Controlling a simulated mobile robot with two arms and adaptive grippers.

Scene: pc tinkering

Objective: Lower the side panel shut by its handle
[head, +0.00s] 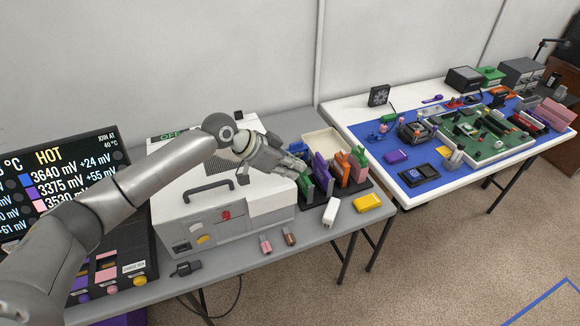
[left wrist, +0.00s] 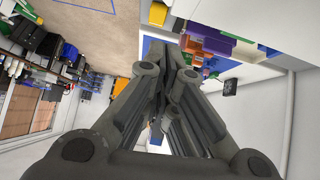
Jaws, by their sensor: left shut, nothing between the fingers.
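The white case (head: 236,226) stands on the grey table. Its white side panel (head: 262,200) lies about flat across the top. A dark bar handle (head: 208,186) is fixed near the panel's front left edge. I cannot tell from this angle whether the panel is fully down. My left arm reaches over the case from the left and hides part of the panel. My left gripper (head: 295,167) is shut and empty, beyond the panel's right edge and well to the right of the handle. In the left wrist view the gripper's fingers (left wrist: 165,55) are together. My right gripper is not in view.
A dark rack with green, purple and orange upright parts (head: 345,192) stands right of the case, close under my left gripper. A beige tray (head: 322,142) is behind it. A white block (head: 331,212) and yellow block (head: 367,202) lie in front. A monitor (head: 75,175) stands left.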

